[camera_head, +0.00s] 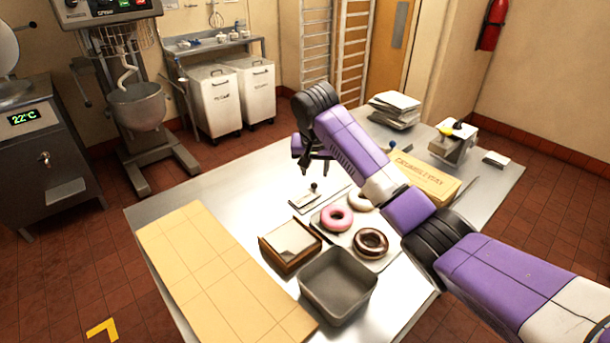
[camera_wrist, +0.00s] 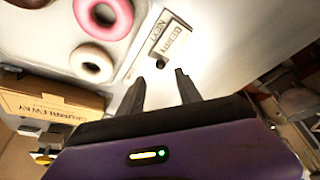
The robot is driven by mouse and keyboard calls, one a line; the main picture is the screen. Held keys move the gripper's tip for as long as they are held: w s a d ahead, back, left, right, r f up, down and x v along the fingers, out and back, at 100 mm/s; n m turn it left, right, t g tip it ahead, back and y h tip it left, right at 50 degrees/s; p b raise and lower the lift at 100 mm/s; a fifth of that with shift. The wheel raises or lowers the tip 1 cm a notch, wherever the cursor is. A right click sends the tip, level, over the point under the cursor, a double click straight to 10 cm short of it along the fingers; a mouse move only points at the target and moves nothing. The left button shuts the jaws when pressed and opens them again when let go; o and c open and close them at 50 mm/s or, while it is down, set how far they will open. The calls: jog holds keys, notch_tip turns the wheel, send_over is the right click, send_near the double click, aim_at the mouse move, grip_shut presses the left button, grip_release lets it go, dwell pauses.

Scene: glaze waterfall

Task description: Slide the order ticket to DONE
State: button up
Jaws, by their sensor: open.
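The order ticket is a small pale card (camera_wrist: 178,38) lettered "BERRY" in the wrist view, on a flat holder on the steel table. The word "NEXT" shows beside it, and a small dark knob (camera_wrist: 160,64) stands at its end. In the head view the holder (camera_head: 303,203) lies left of the doughnut tray, with the knob (camera_head: 313,187) upright. My gripper (camera_wrist: 159,78) is open and empty, its fingertips close around the knob in the picture; I cannot tell whether they touch it. In the head view my gripper (camera_head: 314,168) is above and behind the holder. No DONE lettering is readable.
A tray with a pink doughnut (camera_head: 337,218), a chocolate doughnut (camera_head: 371,242) and a white one (camera_head: 361,201) lies beside the holder. A wooden box (camera_head: 290,262), a grey pan (camera_head: 338,293) and a tan board (camera_head: 215,270) are in front.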

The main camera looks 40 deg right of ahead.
aim_at(315, 184)
jog(key=p+x, duration=0.1)
jog(key=x, duration=0.6)
jog(key=shift+w+d+f, duration=0.15)
jog(key=shift+w+f, duration=0.05)
jog(key=shift+f, duration=0.1)
jog(key=shift+c, duration=0.4)
grip_shut()
dwell(0.9)
